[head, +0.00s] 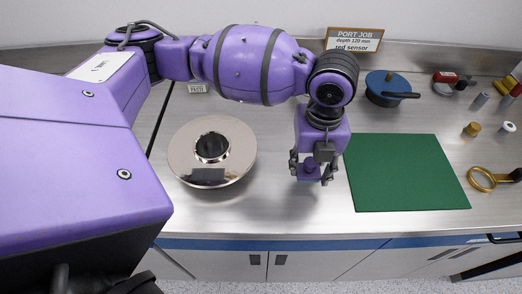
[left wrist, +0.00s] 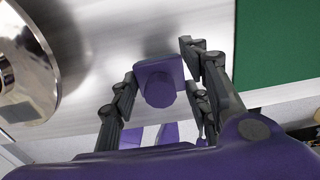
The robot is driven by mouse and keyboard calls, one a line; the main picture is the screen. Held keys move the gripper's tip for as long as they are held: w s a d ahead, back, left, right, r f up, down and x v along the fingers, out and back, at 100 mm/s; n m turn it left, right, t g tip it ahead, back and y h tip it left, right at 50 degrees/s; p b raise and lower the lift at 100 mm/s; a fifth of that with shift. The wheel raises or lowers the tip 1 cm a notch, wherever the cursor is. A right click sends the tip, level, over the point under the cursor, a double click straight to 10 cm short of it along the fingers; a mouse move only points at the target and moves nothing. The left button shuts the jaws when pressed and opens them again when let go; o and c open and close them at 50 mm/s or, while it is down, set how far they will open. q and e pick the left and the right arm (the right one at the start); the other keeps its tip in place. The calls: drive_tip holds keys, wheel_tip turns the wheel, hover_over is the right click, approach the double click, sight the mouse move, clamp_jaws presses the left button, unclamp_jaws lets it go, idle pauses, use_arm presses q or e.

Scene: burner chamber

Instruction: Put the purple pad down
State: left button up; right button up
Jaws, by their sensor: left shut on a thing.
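My left gripper (head: 311,176) points down over the steel bench, between the round polished flange and the green mat. It is shut on the purple pad (head: 311,167), a small block with a round knob. In the left wrist view the pad (left wrist: 160,78) sits between the dark fingers of the gripper (left wrist: 160,95), its square plate and knob both showing. The pad appears to be above the bench; the exact gap is hard to tell. My right gripper is not in view.
The polished flange (head: 233,160) with a dark central hole stands left of the gripper. The green mat (head: 405,172) lies bare to the right. A blue lidded pot (head: 382,86), a sign (head: 353,40), a brass ring (head: 482,179) and several small parts stand behind and right.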

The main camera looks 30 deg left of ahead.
sight(308, 173)
use_arm(q)
wheel_tip(308, 173, down, 3)
drive_tip(key=shift+f, duration=0.1)
drive_tip(key=o, duration=1.3)
wheel_tip(308, 173, up, 12)
drive_tip(key=shift+s+r+p, duration=0.1)
drive_tip(key=shift+r+p, duration=0.1)
drive_tip(key=shift+p, duration=0.3)
